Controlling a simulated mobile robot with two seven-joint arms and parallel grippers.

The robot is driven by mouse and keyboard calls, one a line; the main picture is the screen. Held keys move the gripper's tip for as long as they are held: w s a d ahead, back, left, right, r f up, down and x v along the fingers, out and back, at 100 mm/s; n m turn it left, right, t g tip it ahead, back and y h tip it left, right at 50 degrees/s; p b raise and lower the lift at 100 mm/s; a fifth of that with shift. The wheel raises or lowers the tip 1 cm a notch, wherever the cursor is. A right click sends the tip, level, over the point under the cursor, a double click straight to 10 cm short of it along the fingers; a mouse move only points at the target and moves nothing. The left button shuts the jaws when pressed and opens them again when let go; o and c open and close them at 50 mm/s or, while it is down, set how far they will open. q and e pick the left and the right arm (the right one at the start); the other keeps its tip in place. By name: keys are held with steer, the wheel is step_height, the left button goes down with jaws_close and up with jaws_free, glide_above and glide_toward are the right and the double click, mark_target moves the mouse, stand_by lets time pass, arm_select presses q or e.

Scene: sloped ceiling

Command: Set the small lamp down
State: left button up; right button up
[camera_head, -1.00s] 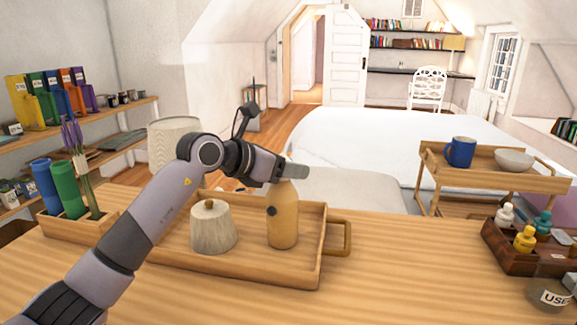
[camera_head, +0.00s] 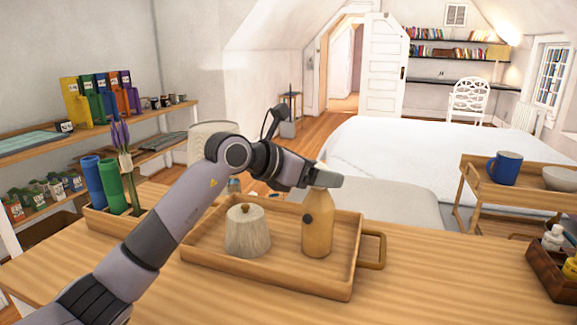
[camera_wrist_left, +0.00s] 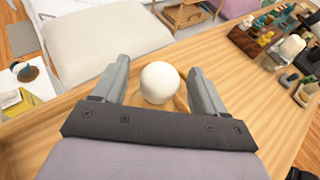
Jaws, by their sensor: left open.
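A tan, bottle-shaped object with a dark round spot on its side (camera_head: 317,232) stands upright on the wooden tray (camera_head: 330,290). It may be the small lamp, but its top is hidden by my gripper in the head view. My left gripper (camera_head: 325,179) is at its top. In the left wrist view, a white round top (camera_wrist_left: 160,82) sits between the two open fingers of my left gripper (camera_wrist_left: 158,85), with gaps on both sides. My right gripper is not in view.
A pale lidded jar (camera_head: 246,235) stands on the tray left of the tan object. A wooden holder (camera_head: 108,222) with blue and green cylinders is further left. A caddy of small bottles (camera_head: 550,275) is at the right. The table (camera_head: 420,295) is clear between tray and caddy.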

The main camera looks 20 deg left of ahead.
arm_select(q)
steer(key=v, duration=0.9)
steer(key=shift+s+a+b, duration=0.2)
steer(key=shift+s+b, duration=0.1)
steer(key=shift+b, duration=0.1)
steer(key=shift+r, duration=0.1)
